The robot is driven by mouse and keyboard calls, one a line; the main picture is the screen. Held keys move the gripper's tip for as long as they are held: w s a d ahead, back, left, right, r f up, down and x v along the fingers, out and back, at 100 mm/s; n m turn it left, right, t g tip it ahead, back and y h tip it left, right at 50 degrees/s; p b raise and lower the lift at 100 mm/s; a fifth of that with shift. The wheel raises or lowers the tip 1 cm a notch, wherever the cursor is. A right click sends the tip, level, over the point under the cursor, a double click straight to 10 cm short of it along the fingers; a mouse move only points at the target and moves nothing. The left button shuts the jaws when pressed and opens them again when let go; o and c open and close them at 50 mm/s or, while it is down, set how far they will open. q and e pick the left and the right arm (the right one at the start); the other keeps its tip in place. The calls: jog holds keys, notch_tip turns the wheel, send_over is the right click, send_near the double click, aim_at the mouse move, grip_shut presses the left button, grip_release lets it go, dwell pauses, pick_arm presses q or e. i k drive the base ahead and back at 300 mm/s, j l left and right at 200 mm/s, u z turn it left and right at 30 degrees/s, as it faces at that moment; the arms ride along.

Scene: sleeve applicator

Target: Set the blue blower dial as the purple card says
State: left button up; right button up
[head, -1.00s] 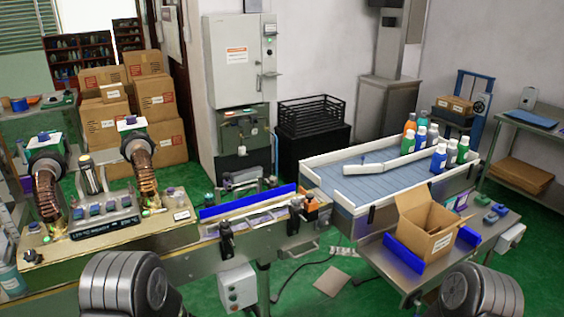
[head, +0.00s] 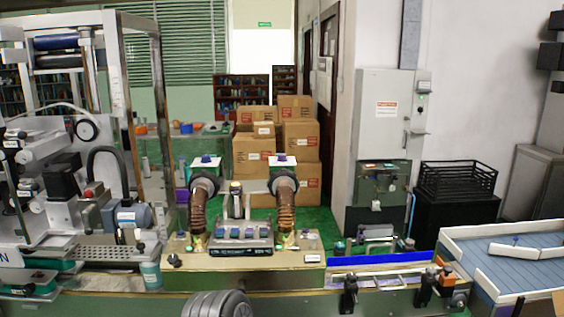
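Two blowers with ribbed copper-coloured hoses stand on a beige-topped bench (head: 250,262). The left blower's green-and-white top carries a small blue knob (head: 206,159). The right blower's top carries a knob that looks blue-purple (head: 281,158). I cannot read either setting, nor tell surely which knob is the blue blower dial. A dark control panel (head: 240,247) with several bluish switches sits between the hoses. I cannot make out a readable purple card. Neither gripper is in view; only a rounded grey link of my arm shows at the bottom.
A large framed machine (head: 140,100) stands at the left. A blue rail (head: 380,259) and dark clamps lie right of the blowers. A blue-bedded conveyor (head: 510,262) is at the right. Stacked cartons (head: 253,150) and a grey cabinet (head: 385,115) stand behind.

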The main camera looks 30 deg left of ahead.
aim_at(206, 159)
jog(key=i+j, duration=0.3)
jog(key=j, duration=0.15)
jog(key=i+j, duration=0.25)
jog(key=j, duration=0.2)
jog(key=i+j+u, duration=0.1)
jog(key=i+j, duration=0.2)
jog(key=j, duration=0.1)
